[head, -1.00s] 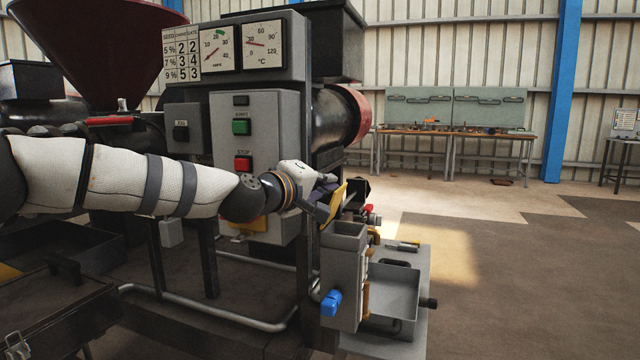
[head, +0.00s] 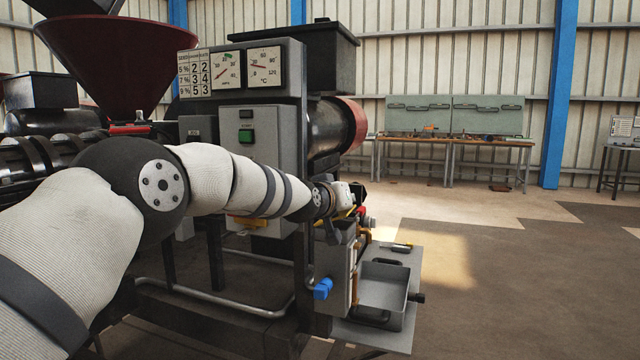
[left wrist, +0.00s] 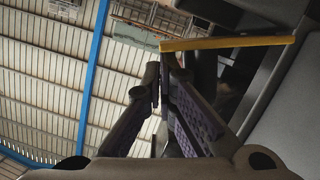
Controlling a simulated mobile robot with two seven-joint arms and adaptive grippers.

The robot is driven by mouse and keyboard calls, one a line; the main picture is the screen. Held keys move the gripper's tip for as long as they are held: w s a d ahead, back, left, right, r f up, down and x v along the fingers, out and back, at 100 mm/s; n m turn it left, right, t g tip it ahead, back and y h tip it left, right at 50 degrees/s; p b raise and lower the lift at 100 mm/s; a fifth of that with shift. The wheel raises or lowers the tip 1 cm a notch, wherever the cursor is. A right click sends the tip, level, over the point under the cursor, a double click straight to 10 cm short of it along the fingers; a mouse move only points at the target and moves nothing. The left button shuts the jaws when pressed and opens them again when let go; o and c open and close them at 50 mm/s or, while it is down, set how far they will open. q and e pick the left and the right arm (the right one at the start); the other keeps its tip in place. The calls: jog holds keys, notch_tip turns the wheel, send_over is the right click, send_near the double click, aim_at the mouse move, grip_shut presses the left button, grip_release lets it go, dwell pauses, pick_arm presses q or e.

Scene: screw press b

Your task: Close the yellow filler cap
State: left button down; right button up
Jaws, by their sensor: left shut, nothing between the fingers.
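The yellow filler cap (left wrist: 228,43) shows edge-on in the left wrist view as a long yellow bar just past my fingertips. Whether the fingers touch it, I cannot tell. In the head view it is mostly hidden behind my left gripper (head: 350,198), with only slivers of yellow beside it. The gripper is at the upper part of the grey filler box (head: 335,265). In the left wrist view my left gripper (left wrist: 165,62) has its fingers together, with nothing between them. The cap's exact tilt is unclear. My right gripper is not in view.
A blue tap handle (head: 322,289) sticks out of the box's lower front. A grey tray (head: 385,302) stands to its right. The control panel (head: 248,165) rises behind my left arm. Open floor lies to the right, with workbenches (head: 455,142) at the back.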

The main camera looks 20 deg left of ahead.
pick_arm(q)
jog(key=shift+d+f+m, duration=0.35)
jog(key=shift+f+m, duration=0.15)
jog(key=shift+f, duration=0.05)
jog(key=shift+d+f, duration=0.35)
jog(key=shift+f, duration=0.5)
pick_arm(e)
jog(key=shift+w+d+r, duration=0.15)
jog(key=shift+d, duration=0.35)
pick_arm(q)
jog(key=shift+f, duration=0.1)
jog(key=shift+s, duration=0.1)
